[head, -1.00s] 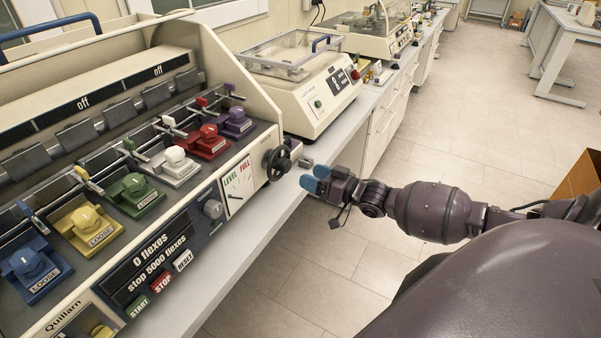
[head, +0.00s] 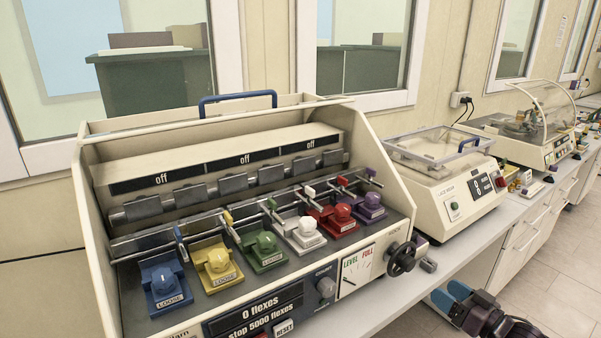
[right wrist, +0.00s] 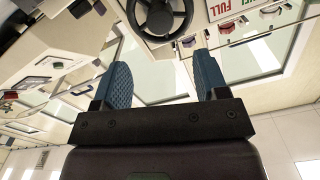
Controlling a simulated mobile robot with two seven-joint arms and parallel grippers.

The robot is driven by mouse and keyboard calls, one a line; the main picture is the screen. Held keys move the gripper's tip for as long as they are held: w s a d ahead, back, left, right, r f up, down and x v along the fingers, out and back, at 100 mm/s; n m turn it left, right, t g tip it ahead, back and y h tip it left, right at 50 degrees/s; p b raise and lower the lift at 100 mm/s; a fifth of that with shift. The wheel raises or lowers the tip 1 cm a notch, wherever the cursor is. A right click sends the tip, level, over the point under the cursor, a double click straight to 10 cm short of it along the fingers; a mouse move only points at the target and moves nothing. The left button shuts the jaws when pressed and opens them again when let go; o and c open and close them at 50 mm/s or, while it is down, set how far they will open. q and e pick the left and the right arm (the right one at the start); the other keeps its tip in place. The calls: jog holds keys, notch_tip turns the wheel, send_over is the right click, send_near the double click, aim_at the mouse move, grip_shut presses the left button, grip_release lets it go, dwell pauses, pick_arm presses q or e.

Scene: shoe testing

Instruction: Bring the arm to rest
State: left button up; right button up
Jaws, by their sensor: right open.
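My right gripper (head: 447,300) shows at the bottom right of the head view, in front of the bench edge and below the flexing machine's black handwheel (head: 403,258). In the right wrist view its two blue fingers (right wrist: 162,85) stand wide apart with nothing between them. The handwheel also shows in the right wrist view (right wrist: 160,18), beyond the fingertips; I see no contact. My left gripper is not in view.
The flexing machine (head: 100,235) fills the left of the bench, with several coloured clamps in a row. A cream tester (head: 440,195) and a machine with a clear cover (head: 540,130) stand further right. Floor (head: 560,290) is clear at the lower right.

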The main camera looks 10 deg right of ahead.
jog(key=s+a+f+g+h+b, duration=0.1)
jog(key=s+a+f+g+h, duration=0.1)
jog(key=s+a+f, duration=0.5)
jog(key=s+a+f+g+h, duration=0.3)
jog(key=s+a+f+h, duration=0.2)
jog(key=s+f, duration=0.5)
jog(key=shift+s+a+f+m+b, duration=0.35)
jog(key=shift+s+a, duration=0.45)
jog(key=shift+a, duration=0.45)
dwell(1.2)
